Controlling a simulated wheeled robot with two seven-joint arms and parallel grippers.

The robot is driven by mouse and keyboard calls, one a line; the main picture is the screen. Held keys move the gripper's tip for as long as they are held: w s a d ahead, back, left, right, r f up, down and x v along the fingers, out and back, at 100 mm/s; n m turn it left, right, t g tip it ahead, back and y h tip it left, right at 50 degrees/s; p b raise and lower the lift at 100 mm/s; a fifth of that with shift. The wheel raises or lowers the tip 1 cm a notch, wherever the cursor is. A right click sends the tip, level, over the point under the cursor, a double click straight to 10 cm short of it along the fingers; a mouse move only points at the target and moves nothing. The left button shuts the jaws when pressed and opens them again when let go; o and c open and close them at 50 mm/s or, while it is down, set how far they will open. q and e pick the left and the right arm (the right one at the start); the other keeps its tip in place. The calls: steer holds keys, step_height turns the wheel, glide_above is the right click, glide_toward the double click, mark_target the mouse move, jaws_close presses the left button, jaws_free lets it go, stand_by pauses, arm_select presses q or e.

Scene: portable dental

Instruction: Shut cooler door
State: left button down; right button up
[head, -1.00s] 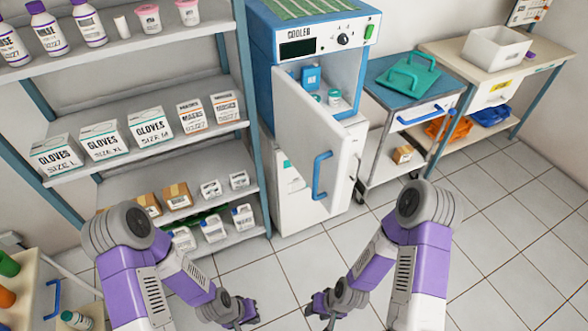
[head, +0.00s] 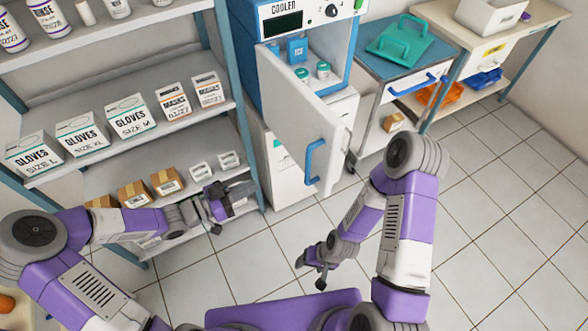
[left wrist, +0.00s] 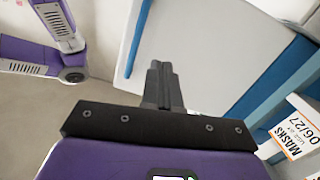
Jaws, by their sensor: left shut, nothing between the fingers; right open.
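The cooler (head: 273,22) stands at top centre in the head view, a blue and white box. Its white door (head: 292,112) stands open, swung out toward me, with small jars and a blue box showing inside. A blue handle (head: 314,161) is on the door's outer face. My left gripper (head: 230,198) is shut and empty, left of the door and apart from it, in front of the shelf. The left wrist view shows its closed fingers (left wrist: 162,85) before a pale panel, probably the door (left wrist: 205,45). My right gripper (head: 322,280) is open and empty, low over the floor below the door.
A shelf rack (head: 245,110) with glove and mask boxes stands close on the left, by my left gripper. A trolley (head: 372,70) with a green tray (head: 398,45) stands right of the cooler, with a table (head: 450,30) beyond. The tiled floor at right is clear.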

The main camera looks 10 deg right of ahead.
arm_select(q)
steer(key=w+d+r+m+g+h+b, duration=0.1)
steer(key=d+r+m+g+b, duration=0.1)
steer(key=d, duration=1)
steer(key=shift+d+r+m+b, duration=0.4)
steer(key=shift+m+b, duration=0.4)
steer(key=shift+b, duration=0.15)
steer(key=shift+w+d, duration=0.1)
